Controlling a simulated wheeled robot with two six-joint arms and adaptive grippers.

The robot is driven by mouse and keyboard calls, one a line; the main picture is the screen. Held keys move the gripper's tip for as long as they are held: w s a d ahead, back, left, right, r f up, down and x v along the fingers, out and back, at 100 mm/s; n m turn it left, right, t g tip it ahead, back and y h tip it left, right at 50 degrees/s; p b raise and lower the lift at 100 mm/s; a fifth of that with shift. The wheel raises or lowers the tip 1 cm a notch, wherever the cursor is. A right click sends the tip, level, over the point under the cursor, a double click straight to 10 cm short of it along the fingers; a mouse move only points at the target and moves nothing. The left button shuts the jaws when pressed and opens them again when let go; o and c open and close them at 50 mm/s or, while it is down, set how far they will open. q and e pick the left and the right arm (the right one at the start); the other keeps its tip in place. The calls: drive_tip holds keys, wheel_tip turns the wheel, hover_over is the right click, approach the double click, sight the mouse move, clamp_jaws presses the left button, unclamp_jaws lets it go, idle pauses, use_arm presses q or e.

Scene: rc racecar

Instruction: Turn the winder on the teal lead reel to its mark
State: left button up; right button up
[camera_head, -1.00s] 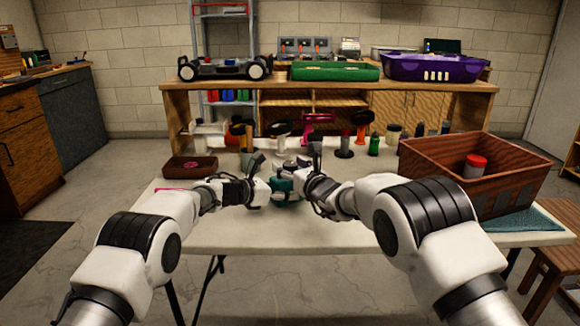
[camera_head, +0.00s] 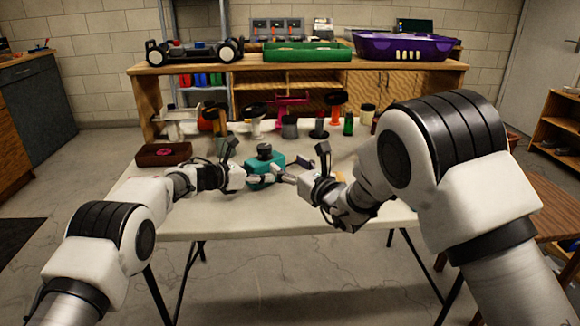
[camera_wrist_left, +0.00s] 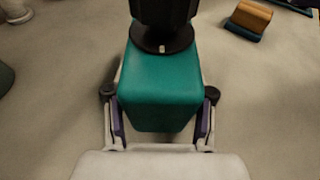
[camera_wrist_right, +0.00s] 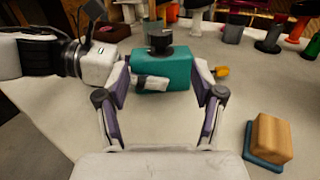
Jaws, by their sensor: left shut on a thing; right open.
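The teal lead reel (camera_head: 262,171) is a teal block upright on the white table, with its round black winder (camera_head: 264,151) on top. My left gripper (camera_wrist_left: 160,97) is shut on the sides of the teal body, as the left wrist view shows, with the winder (camera_wrist_left: 162,25) standing above it. My right gripper (camera_wrist_right: 160,93) is open and empty. It is to the right of the reel in the head view, and the reel (camera_wrist_right: 178,76) shows beyond its fingers in the right wrist view.
A wooden block (camera_wrist_right: 272,138) on a blue pad lies to the right in the right wrist view. A small yellow piece (camera_wrist_right: 221,72) shows beside the reel. A brown tray (camera_head: 163,154) and several spools and bottles stand along the table's back. The front table (camera_head: 240,220) is clear.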

drive_tip(key=a+r+n+g+y, duration=0.4)
drive_tip(key=r+y, duration=0.2)
drive_tip(key=n+g, duration=0.2)
drive_tip(key=g, duration=0.1)
approach(271, 151)
drive_tip(key=shift+y, duration=0.3)
drive_tip(key=x, duration=1)
drive_tip(key=shift+w+a+f, duration=0.15)
drive_tip(key=shift+w+f, duration=0.05)
drive_tip(key=shift+f, duration=0.05)
drive_tip(key=shift+w+a+r, duration=0.15)
drive_tip(key=shift+w+a, duration=0.05)
drive_tip(key=shift+a, duration=0.3)
drive_tip(key=shift+c, duration=0.3)
drive_tip(key=c, duration=1.1)
